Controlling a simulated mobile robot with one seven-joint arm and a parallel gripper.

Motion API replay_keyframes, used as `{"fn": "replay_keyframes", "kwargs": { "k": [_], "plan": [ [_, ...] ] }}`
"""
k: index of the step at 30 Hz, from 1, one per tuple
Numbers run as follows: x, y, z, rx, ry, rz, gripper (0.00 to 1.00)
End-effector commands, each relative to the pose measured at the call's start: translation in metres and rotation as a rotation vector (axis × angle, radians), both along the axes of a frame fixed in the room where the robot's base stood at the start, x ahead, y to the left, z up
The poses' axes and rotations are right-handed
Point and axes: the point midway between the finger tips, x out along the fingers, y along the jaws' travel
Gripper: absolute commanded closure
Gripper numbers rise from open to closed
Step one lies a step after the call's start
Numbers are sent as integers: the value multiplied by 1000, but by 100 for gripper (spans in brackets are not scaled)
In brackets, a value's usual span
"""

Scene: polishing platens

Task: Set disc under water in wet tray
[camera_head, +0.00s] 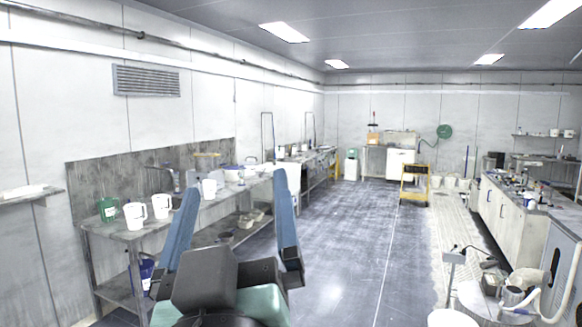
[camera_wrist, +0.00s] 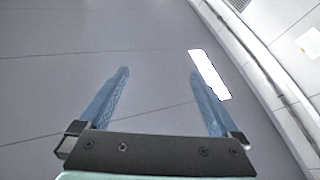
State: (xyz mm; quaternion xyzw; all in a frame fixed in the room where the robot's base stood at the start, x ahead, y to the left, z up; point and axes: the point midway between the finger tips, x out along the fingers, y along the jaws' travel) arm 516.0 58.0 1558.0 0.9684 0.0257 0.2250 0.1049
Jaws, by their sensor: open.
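My gripper (camera_head: 234,212) is open and empty, its two blue fingers raised and spread wide in the foreground of the head view. In the wrist view my gripper (camera_wrist: 160,85) points up at the ceiling with nothing between its fingers. I cannot make out the disc or a wet tray for certain in either view. The bench along the left wall (camera_head: 98,226) holds white jugs (camera_head: 135,215), a green jug (camera_head: 109,209) and some low containers farther along, too small to identify.
A grey floor aisle (camera_head: 345,245) runs clear ahead to the back wall. A yellow cart (camera_head: 415,183) stands far back. A cabinet bench (camera_head: 505,210) with clutter lines the right side. A machine with a white hose (camera_head: 562,275) stands at front right.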

Motion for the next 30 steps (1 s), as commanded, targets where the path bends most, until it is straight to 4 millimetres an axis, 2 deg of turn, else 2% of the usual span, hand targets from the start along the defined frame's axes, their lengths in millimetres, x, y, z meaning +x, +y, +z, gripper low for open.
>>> {"fn": "replay_keyframes", "kwargs": {
  "k": [1,3,6,9,30],
  "plan": [
    [-16,-17,27,56,-87,-6,2],
    [-37,-34,55,120,-190,2,2],
    [-60,-50,80,178,-293,17,2],
    [-73,-57,92,206,-346,27,2],
    [-75,-58,92,212,-355,31,2]
  ]
}}
